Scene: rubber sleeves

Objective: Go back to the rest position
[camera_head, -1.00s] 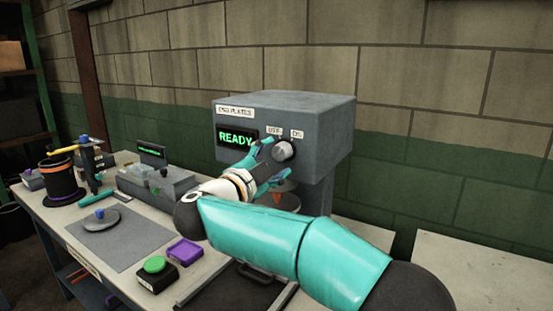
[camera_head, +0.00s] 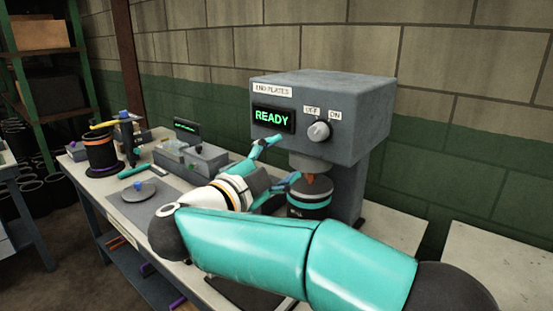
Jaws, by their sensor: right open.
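My right gripper (camera_head: 279,160) reaches in from the lower right on its teal arm. Its fingers are spread with nothing between them. They are in front of the grey END PLATES machine (camera_head: 366,118), below and to the left of its round knob (camera_head: 319,131), apart from it. The knob sits under the OFF and ON labels; I cannot tell its setting for sure. The display (camera_head: 272,117) reads READY in green. A dark cylinder with a teal band (camera_head: 310,197) stands under the machine's head, close behind the lower finger; part of it is hidden. My left gripper is not in view.
A shelf (camera_head: 40,75) stands at the far left. A pale surface (camera_head: 500,260) lies at right.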

